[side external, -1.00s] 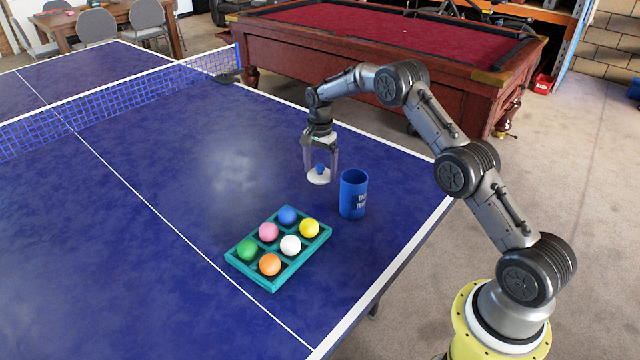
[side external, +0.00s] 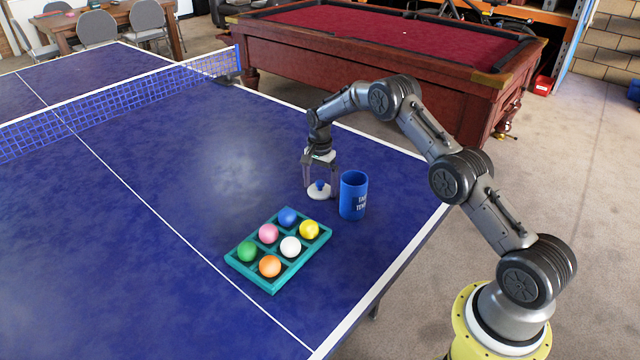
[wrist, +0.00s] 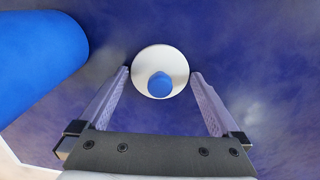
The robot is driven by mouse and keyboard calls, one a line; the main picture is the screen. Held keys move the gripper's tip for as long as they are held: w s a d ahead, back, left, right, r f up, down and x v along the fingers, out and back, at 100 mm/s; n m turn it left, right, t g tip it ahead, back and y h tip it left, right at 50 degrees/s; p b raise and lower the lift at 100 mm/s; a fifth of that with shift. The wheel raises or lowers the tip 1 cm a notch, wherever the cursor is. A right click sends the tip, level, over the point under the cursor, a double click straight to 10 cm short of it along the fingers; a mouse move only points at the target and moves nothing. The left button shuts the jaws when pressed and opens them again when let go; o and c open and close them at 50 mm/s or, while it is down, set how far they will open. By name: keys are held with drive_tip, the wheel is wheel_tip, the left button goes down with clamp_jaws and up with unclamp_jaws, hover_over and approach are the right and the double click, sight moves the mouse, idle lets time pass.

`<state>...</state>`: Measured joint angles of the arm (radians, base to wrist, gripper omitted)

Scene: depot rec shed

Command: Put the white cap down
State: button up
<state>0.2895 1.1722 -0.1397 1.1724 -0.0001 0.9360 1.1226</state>
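The white cap (side external: 319,194) is a round white disc with a blue knob on top. It is level and low over the blue table, left of the blue cup; I cannot tell whether it touches the tabletop. My gripper (side external: 320,190) points down with one finger on each side of the cap, shut on its rim. In the wrist view the cap (wrist: 143,62) fills the space between the fingertips of my gripper (wrist: 160,72), with the blue knob facing the camera.
The blue cup (side external: 353,198) stands close on the right. A teal tray (side external: 272,287) with several coloured balls lies nearer the camera. The net (side external: 90,108) crosses the table (side external: 120,230) farther back. The tabletop left of the cap is clear.

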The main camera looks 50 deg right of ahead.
wheel_tip(320, 180, up, 11)
wheel_tip(320, 180, up, 13)
drive_tip(key=n+t, duration=0.1)
drive_tip(key=n, duration=0.3)
hover_over(320, 182)
drive_tip(key=s+a, duration=0.5)
drive_tip(key=s, duration=0.1)
drive_tip(key=s+a+r+n+t, duration=0.2)
drive_tip(key=s+a+r+n, duration=0.3)
drive_tip(key=s+r, duration=0.5)
drive_tip(key=s+a+f+n+t, duration=0.1)
drive_tip(key=s+a+f+n, duration=0.1)
drive_tip(key=s, duration=1)
drive_tip(key=s+a+f+n+t, duration=0.1)
drive_tip(key=s+a+n, duration=0.4)
drive_tip(key=s, duration=0.7)
drive_tip(key=shift+s+f+t, duration=0.25)
drive_tip(key=shift+f+t, duration=0.05)
drive_tip(key=shift+f, duration=0.25)
